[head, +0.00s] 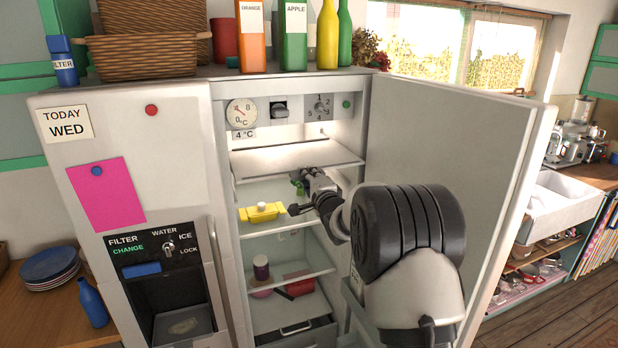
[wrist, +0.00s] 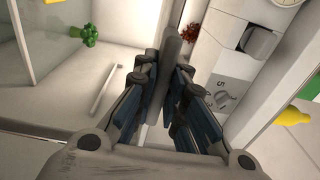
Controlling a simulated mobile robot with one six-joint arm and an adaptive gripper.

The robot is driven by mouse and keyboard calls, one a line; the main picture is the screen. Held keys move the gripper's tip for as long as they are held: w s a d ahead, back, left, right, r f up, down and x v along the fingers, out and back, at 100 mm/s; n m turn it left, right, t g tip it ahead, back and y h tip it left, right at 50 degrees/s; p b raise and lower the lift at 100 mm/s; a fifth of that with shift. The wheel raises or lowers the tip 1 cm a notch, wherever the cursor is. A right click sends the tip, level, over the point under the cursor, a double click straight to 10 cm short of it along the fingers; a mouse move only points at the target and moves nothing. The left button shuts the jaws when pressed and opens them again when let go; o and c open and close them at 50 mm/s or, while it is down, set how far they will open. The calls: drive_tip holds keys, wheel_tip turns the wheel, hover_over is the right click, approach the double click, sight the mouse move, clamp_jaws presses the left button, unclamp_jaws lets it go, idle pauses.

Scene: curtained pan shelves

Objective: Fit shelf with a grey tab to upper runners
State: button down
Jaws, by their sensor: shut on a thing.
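The upper shelf (head: 290,158) is a pale panel high in the open fridge, below the dial panel. It looks roughly level. Whether its edges sit on the runners cannot be told. My gripper (head: 308,180) is inside the fridge, at the shelf's front right. In the wrist view my gripper (wrist: 165,85) is shut on an upright grey tab (wrist: 172,52) between its dark pads. My gripper hides the tab in the head view. A thin pale bar (wrist: 106,80) lies left of the fingers in the wrist view.
The fridge door (head: 475,150) stands open, close to my arm on the right. Green broccoli (wrist: 85,35) is near my gripper. A yellow container (head: 262,212) stands on the shelf below. A dark jar (head: 261,267) stands lower down. Bottles and cartons line the fridge top.

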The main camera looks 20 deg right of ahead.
sight(296, 160)
drive_tip(key=shift+w+a+r+p, duration=0.1)
drive_tip(key=shift+w+p, duration=0.8)
drive_tip(key=shift+w, duration=1.35)
drive_tip(key=shift+w+a+r+p, duration=0.1)
drive_tip(key=shift+w+p, duration=0.8)
drive_tip(key=shift+w, duration=1.7)
drive_tip(key=shift+w+f+p, duration=0.1)
drive_tip(key=shift+w+p, duration=0.45)
drive_tip(key=c, duration=1.6)
unclamp_jaws()
drive_tip(key=shift+f, duration=0.1)
drive_tip(key=shift+o, duration=0.2)
drive_tip(key=shift+f, duration=0.15)
drive_tip(key=s, duration=1.2)
